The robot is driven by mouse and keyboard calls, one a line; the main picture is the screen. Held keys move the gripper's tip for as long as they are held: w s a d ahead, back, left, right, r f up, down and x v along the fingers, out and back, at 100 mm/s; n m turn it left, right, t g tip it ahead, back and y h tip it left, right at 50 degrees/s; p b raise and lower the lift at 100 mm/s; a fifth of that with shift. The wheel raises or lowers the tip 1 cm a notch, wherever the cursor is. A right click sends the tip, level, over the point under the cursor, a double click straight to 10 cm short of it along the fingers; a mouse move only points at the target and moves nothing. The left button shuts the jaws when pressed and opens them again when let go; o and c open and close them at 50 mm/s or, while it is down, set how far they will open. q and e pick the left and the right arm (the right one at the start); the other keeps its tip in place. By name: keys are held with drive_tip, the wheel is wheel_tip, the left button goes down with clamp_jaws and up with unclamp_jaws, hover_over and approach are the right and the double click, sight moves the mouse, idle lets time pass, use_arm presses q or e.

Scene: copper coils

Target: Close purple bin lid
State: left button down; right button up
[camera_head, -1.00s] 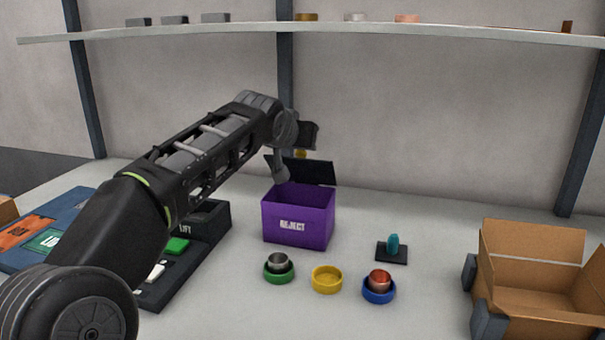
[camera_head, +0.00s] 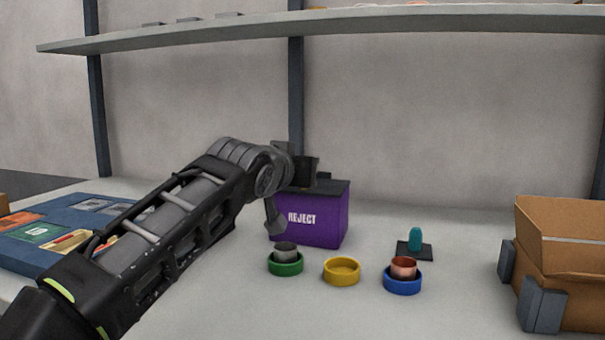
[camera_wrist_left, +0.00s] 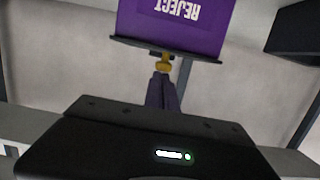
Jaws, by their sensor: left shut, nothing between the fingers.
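In the head view my left wrist covers the lid's left part and hides the fingertips. I cannot tell if they touch the lid. My right gripper is out of view.
Before the bin stand a green ring (camera_head: 286,267) with a grey cup, a yellow ring (camera_head: 341,274) and a blue ring (camera_head: 402,284) with a copper cup. A teal piece (camera_head: 416,238) stands on a black pad. An open cardboard box (camera_head: 567,254) is at right.

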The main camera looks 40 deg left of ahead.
use_arm(q)
drive_tip(key=shift+s+d+f+b, duration=0.15)
drive_tip(key=shift+f+b, duration=0.3)
drive_tip(key=shift+f, duration=0.7)
wheel_tip(320, 180, up, 6)
drive_tip(key=p, duration=0.5)
drive_tip(key=s+d+f+b, duration=0.1)
drive_tip(key=s+d+f, duration=0.2)
drive_tip(key=s, duration=0.6)
drive_tip(key=shift+s+f+b, duration=0.2)
drive_tip(key=shift+f+b, duration=0.1)
drive_tip(key=shift+f, duration=0.15)
drive_tip(key=shift+d, duration=0.1)
